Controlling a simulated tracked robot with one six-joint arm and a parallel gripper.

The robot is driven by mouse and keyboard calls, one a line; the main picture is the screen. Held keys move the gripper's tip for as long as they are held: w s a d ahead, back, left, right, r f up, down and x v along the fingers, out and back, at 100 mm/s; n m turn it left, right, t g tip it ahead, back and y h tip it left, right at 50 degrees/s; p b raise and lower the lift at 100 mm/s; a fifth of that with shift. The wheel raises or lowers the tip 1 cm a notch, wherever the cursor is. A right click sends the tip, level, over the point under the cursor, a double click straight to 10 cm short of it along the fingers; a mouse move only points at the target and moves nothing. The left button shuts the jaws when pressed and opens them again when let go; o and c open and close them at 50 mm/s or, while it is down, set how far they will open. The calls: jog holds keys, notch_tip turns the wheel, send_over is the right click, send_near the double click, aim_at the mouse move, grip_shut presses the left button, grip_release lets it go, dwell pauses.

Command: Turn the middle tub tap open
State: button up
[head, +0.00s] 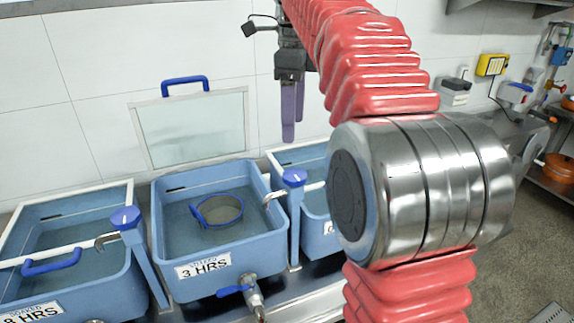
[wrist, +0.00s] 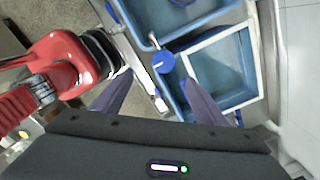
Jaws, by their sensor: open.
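The middle tub (head: 255,248) is blue, holds water and carries a "3 HRS" label. Its tap (head: 252,292) is a metal fitting low on the front wall, with a blue lever (head: 233,290) pointing to the left. My gripper (head: 291,132) hangs with its purple fingers pointing down, above and behind the tubs' right side, well away from the tap. The wrist view shows the fingers (wrist: 158,80) spread apart with nothing held. I cannot make out the middle tub's tap in the wrist view.
Blue tubs stand left (head: 75,235) and right (head: 312,172). Blue-knobbed spouts rise left (head: 125,218) and right (head: 294,177) of the middle tub; a blue knob (wrist: 163,62) shows beyond my fingers. A clear lid (head: 195,128) leans on the wall. A blue-rimmed strainer (head: 218,210) sits in the middle tub.

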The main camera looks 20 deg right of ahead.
aim_at(294, 174)
jog(key=shift+w+d+r+m, duration=0.15)
jog(key=shift+w+d+m, duration=0.4)
jog(key=shift+m, duration=0.35)
jog(key=shift+a, duration=0.1)
notch_tip(294, 174, down, 14)
jog(key=shift+r, duration=0.1)
dwell(0.4)
